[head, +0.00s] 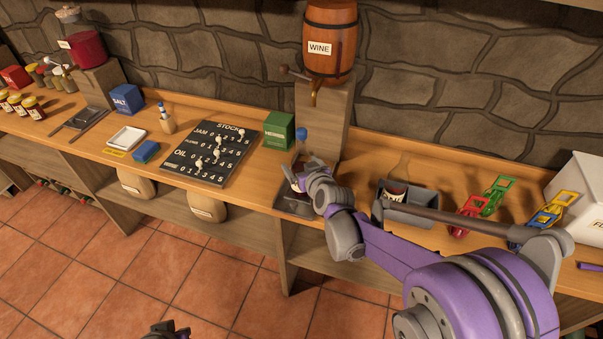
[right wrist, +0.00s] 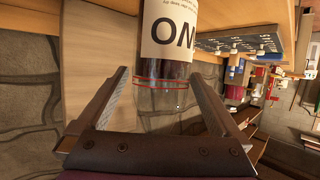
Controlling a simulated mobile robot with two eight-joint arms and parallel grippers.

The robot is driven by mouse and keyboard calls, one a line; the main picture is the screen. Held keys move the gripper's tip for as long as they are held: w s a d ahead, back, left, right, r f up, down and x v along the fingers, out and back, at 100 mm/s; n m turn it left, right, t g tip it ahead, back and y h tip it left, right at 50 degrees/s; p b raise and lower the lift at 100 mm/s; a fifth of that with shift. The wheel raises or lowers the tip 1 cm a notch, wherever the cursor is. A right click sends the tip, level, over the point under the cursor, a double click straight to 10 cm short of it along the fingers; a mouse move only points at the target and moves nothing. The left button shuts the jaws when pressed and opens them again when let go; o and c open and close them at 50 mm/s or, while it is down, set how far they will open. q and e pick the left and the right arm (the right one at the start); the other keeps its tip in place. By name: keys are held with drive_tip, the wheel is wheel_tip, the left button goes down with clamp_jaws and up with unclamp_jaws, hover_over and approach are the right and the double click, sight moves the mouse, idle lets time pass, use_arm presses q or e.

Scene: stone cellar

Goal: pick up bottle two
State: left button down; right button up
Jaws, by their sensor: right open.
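A bottle (right wrist: 172,35) stands between the fingers of my right gripper (right wrist: 170,90) in the right wrist view. It has a dark lower body, a cream label with large letters like "ON", and clear glass past two red lines. My right gripper is open around the glass; I see no grip on it. In the head view my right gripper (head: 297,180) is at the dark tray (head: 290,206) below the wine barrel's tap and hides most of the bottle. Whether this is bottle two cannot be read. Part of my left gripper (head: 168,330) shows at the bottom edge.
The wine barrel (head: 331,45) stands on a wooden block behind. A green box (head: 279,131) and the black stock board (head: 208,155) are left of the tray. A grey crate (head: 415,213) holding a labelled item and coloured clips (head: 470,215) are to the right.

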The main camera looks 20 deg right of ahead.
drive_tip(key=shift+c, duration=0.2)
clamp_jaws()
drive_tip(key=shift+r, duration=0.15)
